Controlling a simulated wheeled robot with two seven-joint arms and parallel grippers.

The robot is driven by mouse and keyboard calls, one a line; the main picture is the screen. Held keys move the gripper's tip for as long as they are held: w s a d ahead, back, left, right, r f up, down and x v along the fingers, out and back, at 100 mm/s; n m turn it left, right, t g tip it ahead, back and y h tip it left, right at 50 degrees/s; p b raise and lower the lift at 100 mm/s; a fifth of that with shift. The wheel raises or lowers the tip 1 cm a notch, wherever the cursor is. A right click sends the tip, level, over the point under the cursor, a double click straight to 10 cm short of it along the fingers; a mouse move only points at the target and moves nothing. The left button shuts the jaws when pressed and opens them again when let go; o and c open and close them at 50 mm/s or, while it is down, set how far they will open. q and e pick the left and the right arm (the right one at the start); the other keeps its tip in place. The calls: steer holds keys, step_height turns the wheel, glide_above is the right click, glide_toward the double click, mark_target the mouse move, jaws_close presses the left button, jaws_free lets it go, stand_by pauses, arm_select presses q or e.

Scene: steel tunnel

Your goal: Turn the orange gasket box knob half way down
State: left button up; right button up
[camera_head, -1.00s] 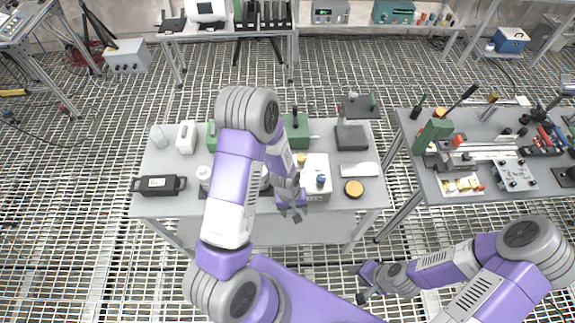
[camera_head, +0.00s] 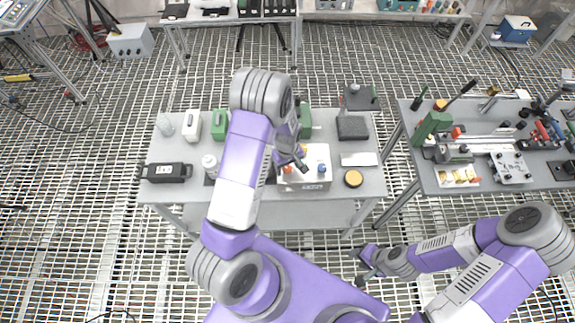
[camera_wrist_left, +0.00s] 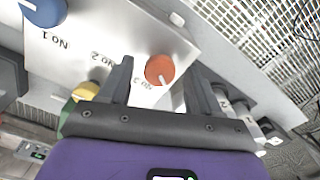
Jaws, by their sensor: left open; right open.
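The white gasket box (camera_head: 310,183) stands on the middle table. In the left wrist view, its orange knob (camera_wrist_left: 159,69) shows a white pointer mark toward the bottom of the picture, beside the label No 3. My left gripper (camera_wrist_left: 158,64) is open, its two fingers on either side of the orange knob in that view; I cannot tell whether they touch it. The head view also shows the orange knob (camera_head: 287,169), close to the left gripper (camera_head: 299,162). My right gripper (camera_head: 364,267) is open and empty, low and away from the tables.
A blue knob (camera_wrist_left: 45,11) and a yellow knob (camera_wrist_left: 86,91) are on the same box. A black case (camera_head: 167,172) and white bottle (camera_head: 209,165) are left. The right table (camera_head: 445,183) is crowded.

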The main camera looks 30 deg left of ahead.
arm_select(q)
steer(key=c, duration=1)
steer(key=shift+c, duration=0.2)
